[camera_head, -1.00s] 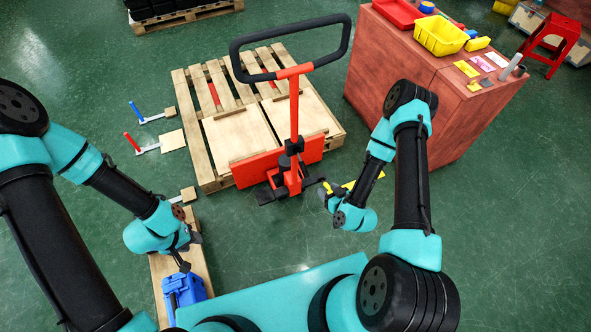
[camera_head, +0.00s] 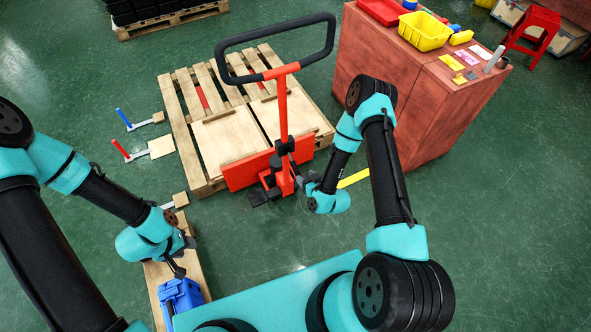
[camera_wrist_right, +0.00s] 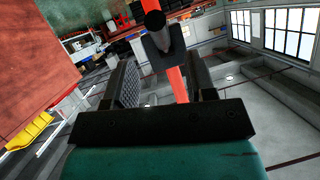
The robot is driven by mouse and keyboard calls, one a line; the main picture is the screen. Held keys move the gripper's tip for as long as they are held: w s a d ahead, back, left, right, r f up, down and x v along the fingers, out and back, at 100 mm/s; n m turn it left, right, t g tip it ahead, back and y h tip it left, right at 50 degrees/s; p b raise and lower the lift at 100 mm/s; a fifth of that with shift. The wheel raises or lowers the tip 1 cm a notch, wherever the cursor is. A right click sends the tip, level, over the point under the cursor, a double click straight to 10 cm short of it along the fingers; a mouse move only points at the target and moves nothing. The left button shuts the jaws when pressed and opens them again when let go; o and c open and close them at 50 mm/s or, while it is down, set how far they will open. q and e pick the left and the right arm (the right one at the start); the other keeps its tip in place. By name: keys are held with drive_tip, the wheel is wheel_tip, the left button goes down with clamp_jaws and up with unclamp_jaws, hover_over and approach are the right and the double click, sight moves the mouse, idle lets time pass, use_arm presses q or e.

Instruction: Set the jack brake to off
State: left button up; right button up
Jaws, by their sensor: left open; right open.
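The orange pallet jack (camera_head: 283,118) stands upright with its black loop handle at the top and its forks in a wooden pallet (camera_head: 188,130). Its dark base (camera_head: 270,185) is low at the pallet's near edge. I cannot make out the brake or its setting. My right gripper (camera_head: 300,183) is close to the right side of the jack's base. In the right wrist view its fingers (camera_wrist_right: 160,88) are open, with the orange post (camera_wrist_right: 178,82) and a black part beyond and partly between them; contact is unclear.
A red-brown cabinet (camera_head: 415,115) with a yellow bin (camera_head: 424,31) stands to the right.

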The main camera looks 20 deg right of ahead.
sight(298, 171)
drive_tip(key=x, duration=0.8)
drive_tip(key=shift+c, duration=0.4)
clamp_jaws()
